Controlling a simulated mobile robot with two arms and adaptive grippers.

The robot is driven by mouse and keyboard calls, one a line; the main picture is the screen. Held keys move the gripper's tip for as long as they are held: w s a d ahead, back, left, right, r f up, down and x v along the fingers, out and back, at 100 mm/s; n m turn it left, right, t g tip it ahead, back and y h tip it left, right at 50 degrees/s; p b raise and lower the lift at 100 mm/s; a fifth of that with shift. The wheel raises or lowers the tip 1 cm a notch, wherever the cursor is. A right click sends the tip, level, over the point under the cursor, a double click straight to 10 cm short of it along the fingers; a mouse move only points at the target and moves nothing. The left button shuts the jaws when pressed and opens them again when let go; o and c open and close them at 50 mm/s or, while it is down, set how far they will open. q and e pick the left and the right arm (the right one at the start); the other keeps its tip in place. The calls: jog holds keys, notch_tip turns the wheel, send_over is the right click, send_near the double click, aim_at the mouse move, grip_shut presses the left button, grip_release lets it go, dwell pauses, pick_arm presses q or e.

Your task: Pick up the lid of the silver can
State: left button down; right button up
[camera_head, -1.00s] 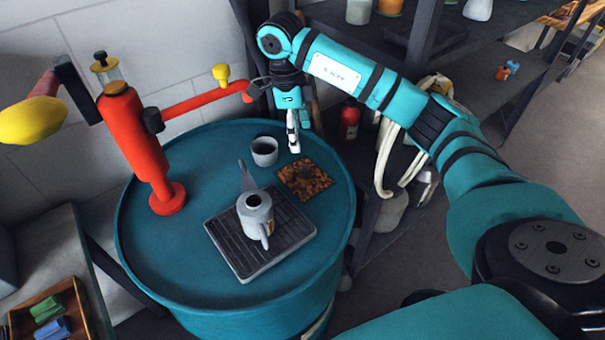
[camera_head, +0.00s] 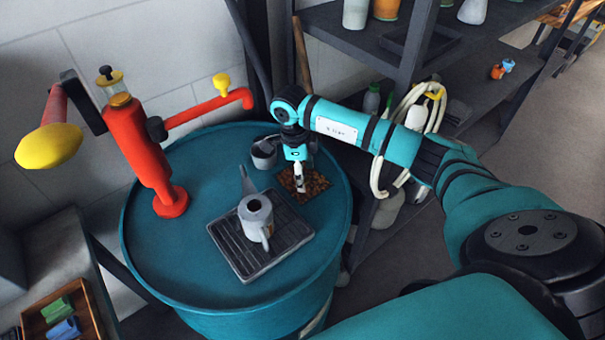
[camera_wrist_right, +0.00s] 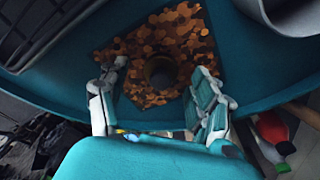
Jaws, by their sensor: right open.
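The silver can (camera_head: 256,214), grey with a long spout and a handle, stands upright on a dark ribbed tray (camera_head: 245,268); its top opening looks dark and uncovered. A brown patterned mat (camera_head: 314,186) lies right of it, also in the right wrist view (camera_wrist_right: 140,48). There a small dark round thing (camera_wrist_right: 161,72) sits on the mat; it may be the lid, but I cannot tell for sure. My right gripper (camera_head: 300,190) is open above the mat. In the right wrist view its fingers (camera_wrist_right: 158,72) stand either side of the dark thing. My left gripper is out of view.
All this is on a round teal drum (camera_head: 160,262). A grey cup (camera_head: 263,158) stands behind the mat, close to my gripper. A red pump (camera_head: 140,150) rises at the left. Dark shelves with a coiled hose (camera_head: 388,150) stand at the right.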

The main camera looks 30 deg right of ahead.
jog(key=c, duration=0.9)
jog(key=shift+o, duration=0.2)
